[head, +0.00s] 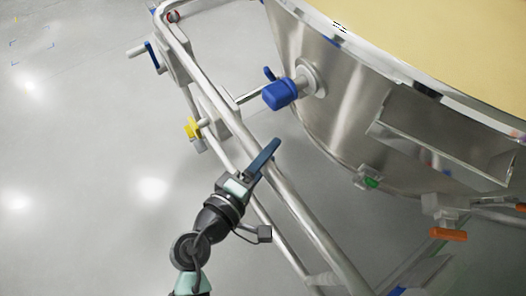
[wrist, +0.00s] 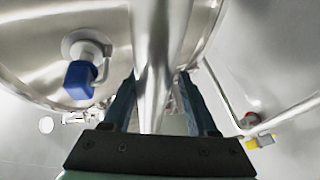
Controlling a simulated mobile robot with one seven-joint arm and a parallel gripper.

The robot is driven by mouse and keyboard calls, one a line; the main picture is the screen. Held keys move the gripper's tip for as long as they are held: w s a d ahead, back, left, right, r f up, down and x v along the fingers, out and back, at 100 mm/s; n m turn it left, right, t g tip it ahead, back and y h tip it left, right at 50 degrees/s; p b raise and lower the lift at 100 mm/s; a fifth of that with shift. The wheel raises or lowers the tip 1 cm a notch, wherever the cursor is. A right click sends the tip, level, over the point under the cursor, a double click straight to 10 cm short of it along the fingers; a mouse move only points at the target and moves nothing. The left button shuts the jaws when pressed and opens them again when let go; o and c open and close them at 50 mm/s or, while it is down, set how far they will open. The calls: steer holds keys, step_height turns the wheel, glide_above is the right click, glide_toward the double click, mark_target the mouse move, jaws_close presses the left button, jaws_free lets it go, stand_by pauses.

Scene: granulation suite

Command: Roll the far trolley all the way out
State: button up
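A trolley with a steel tube frame (head: 205,80) stands diagonally across the head view, beside a large steel bowl (head: 345,125). Whether this is the far trolley cannot be told from these frames. My gripper (head: 268,155) reaches the trolley's near rail from the lower left. In the wrist view, the steel rail (wrist: 155,75) runs between the two dark blue fingers of my gripper (wrist: 158,85). The fingers lie close against both sides of the rail and appear shut on it. The contact faces are partly hidden. The trolley's wheels are not clearly visible.
A blue-capped valve (head: 280,93) sticks out of the bowl toward the frame; it also shows in the wrist view (wrist: 80,80). A yellow fitting (head: 193,128) sits on the frame. An orange handle (head: 447,235) is at lower right. The grey floor (head: 75,120) at left is clear.

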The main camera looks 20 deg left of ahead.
steer(key=shift+o, duration=0.5)
steer(key=shift+a+r, duration=0.1)
steer(key=shift+r, duration=0.05)
steer(key=p+v, duration=0.1)
steer(key=v, duration=1.2)
